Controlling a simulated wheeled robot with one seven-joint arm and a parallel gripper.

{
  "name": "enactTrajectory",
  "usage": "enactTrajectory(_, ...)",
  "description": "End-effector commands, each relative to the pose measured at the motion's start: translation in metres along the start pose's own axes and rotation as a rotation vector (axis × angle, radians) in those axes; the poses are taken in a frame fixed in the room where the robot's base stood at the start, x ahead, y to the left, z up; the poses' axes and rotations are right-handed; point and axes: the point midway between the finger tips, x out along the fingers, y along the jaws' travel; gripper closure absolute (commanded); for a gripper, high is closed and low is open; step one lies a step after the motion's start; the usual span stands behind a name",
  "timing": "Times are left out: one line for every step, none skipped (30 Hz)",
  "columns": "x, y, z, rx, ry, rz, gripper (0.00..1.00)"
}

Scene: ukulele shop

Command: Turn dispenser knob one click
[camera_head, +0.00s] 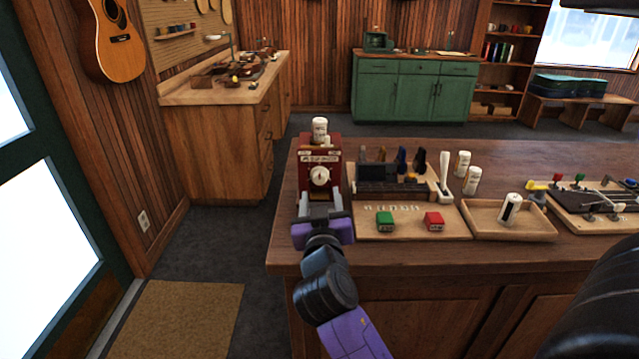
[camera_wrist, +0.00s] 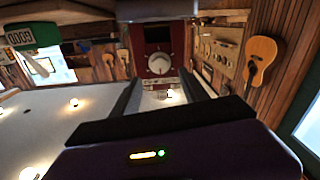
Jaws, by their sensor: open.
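The red dispenser (camera_head: 308,169) stands upright at the left end of the wooden counter. Its round white knob (camera_head: 320,177) is on the front face, and a white canister (camera_head: 319,130) sits on top. In the wrist view the knob (camera_wrist: 159,63) shows ahead of my fingers, on the red front panel (camera_wrist: 138,42). My gripper (camera_head: 320,204) is in front of the dispenser, slightly below the knob. In the wrist view its two grey fingers (camera_wrist: 158,98) are spread apart with nothing between them. The fingers do not appear to touch the knob.
Right of the dispenser, a wooden tray (camera_head: 375,230) holds a green block (camera_head: 385,221) and a red block (camera_head: 434,221). Behind it is a rack of dark tools (camera_head: 392,188).

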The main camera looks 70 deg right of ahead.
Motion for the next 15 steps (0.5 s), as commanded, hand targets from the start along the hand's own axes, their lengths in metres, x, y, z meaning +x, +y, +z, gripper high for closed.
enactTrajectory(0.006,0.001,-0.002,0.0,-0.001,0.002,0.48)
enactTrajectory(0.01,0.001,-0.002,0.0,-0.001,0.002,0.48)
enactTrajectory(0.016,0.001,-0.003,0.0,0.0,0.001,0.48)
enactTrajectory(0.021,0.001,-0.003,0.0,0.0,0.002,0.48)
enactTrajectory(0.026,0.001,-0.002,-0.001,-0.001,0.002,0.48)
enactTrajectory(0.032,0.001,-0.003,0.0,0.0,0.001,0.48)
enactTrajectory(0.037,0.001,-0.003,-0.001,0.0,0.001,0.48)
enactTrajectory(0.042,0.001,-0.002,-0.001,-0.001,0.001,0.48)
enactTrajectory(0.047,0.001,-0.003,-0.001,-0.001,0.0,0.48)
enactTrajectory(0.051,0.0,-0.002,-0.001,0.0,-0.001,0.48)
enactTrajectory(0.055,0.0,-0.002,-0.001,0.0,-0.001,0.48)
enactTrajectory(0.059,0.0,-0.001,-0.001,-0.001,-0.001,0.48)
enactTrajectory(0.062,0.0,-0.001,-0.001,-0.001,-0.001,0.48)
enactTrajectory(0.064,0.0,-0.001,-0.001,-0.001,-0.002,0.48)
enactTrajectory(0.067,0.0,-0.001,-0.001,0.0,-0.002,0.48)
